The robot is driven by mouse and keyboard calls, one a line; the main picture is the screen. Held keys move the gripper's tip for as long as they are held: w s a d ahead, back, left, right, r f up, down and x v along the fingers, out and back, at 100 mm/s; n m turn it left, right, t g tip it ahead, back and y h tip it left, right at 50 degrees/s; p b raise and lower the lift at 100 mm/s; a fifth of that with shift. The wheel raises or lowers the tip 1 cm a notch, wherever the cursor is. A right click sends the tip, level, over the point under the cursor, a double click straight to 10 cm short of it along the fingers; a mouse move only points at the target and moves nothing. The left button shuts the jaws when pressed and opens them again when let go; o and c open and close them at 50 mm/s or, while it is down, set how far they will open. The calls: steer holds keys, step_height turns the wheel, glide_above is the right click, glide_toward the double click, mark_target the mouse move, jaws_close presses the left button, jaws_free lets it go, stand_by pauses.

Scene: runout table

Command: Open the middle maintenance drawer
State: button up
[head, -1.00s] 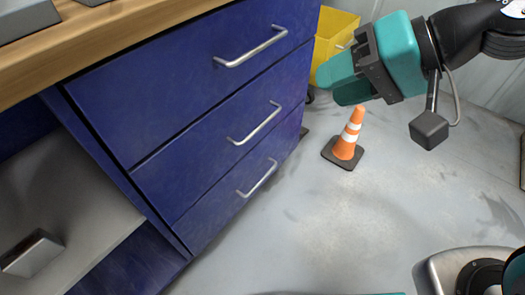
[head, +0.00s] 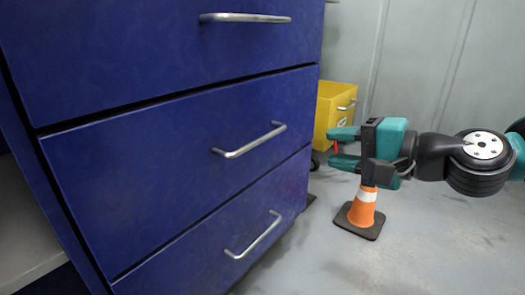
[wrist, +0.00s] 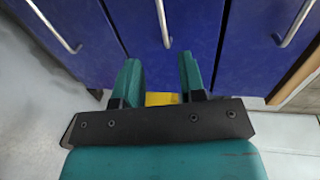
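The middle drawer (head: 110,185) is a dark blue front, closed flush with the drawers above and below it. Its silver bar handle (head: 250,140) slants across the front's right part. My gripper (head: 338,147) is open and empty, to the right of the handle at about its height and apart from it. In the wrist view the middle handle (wrist: 163,22) stands ahead of the gap between the two teal fingers (wrist: 160,68). The handle is not between the fingers.
The top handle (head: 245,18) and bottom handle (head: 253,236) belong to the neighbouring closed drawers. An orange cone (head: 363,207) stands on the floor just below my gripper. A yellow bin (head: 330,108) stands behind. Grey floor (head: 440,240) is clear at right.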

mark_target(265, 140)
steer(key=p+x, duration=1.5)
steer(key=shift+a+r+p, duration=0.15)
steer(key=shift+a+p, duration=0.1)
steer(key=shift+p, duration=0.05)
steer(key=shift+w+a+f, duration=0.25)
steer(key=shift+w+a, duration=0.1)
steer(key=shift+a, duration=0.05)
jaws_close()
